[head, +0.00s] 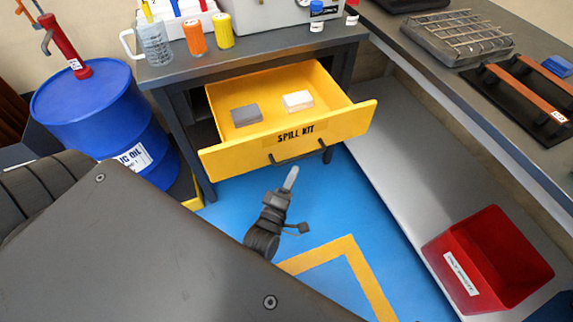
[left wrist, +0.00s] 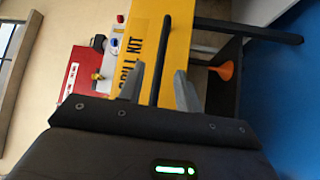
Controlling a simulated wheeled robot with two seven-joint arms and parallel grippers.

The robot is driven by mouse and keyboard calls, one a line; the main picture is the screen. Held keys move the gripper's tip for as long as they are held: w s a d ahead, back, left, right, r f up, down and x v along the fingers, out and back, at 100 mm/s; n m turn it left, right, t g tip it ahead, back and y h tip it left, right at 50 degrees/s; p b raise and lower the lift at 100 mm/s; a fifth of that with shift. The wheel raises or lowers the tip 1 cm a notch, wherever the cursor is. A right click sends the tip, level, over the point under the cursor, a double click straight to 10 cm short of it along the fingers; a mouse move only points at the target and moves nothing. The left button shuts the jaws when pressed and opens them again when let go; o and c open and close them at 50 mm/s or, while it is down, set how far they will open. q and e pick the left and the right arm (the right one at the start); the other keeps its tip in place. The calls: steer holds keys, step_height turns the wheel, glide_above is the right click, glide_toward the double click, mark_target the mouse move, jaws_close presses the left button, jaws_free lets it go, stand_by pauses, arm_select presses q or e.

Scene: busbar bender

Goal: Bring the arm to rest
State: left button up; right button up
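My left gripper (head: 291,178) is in front of and below the open yellow drawer (head: 236,156), over the blue floor, pointing towards the drawer front. In the left wrist view its two fingers (left wrist: 159,70) stand apart with nothing held. The drawer's dark handle (head: 299,151) shows as a bar (left wrist: 164,45) in line with the gap between the fingers; in the head view a small gap separates fingertips and handle. The drawer front is lettered "SPILL KIT". A grey block (head: 245,115) and a white block (head: 298,101) lie inside. My right gripper is not in view.
A blue drum (head: 95,120) with a red pump stands at the left. The bench (head: 265,58) above the drawer holds bottles and a jug. A red bin (head: 489,262) sits on the low grey shelf at right. Blue floor in front of the drawer is free.

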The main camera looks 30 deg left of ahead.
arm_select(q)
steer(key=shift+s+d+f, duration=0.1)
steer(key=shift+s+f, duration=0.05)
steer(key=shift+s, duration=0.1)
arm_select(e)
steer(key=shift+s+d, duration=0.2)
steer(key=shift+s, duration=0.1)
arm_select(q)
steer(key=shift+s, duration=0.1)
